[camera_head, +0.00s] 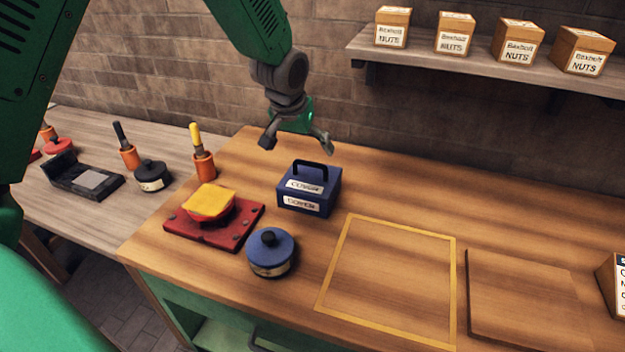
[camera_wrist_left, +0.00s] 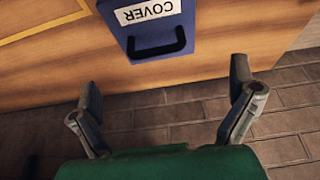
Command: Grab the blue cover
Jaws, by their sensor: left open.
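The blue cover (camera_head: 308,189) is a box shape with a black handle on top and white labels reading COVER. It stands on the wooden workbench in the head view. It also shows at the top of the left wrist view (camera_wrist_left: 152,40), its handle towards the fingers. My left gripper (camera_head: 298,143) is open and empty, above and behind the cover, apart from it. Its two spread fingers show in the left wrist view (camera_wrist_left: 165,100). My right gripper is not in view.
A red plate with a yellow-topped part (camera_head: 209,203) and a round blue pot (camera_head: 270,252) stand close to the cover. A yellow outlined square (camera_head: 390,279) on the bench is empty. A shelf (camera_head: 480,72) with several nut boxes hangs on the brick wall.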

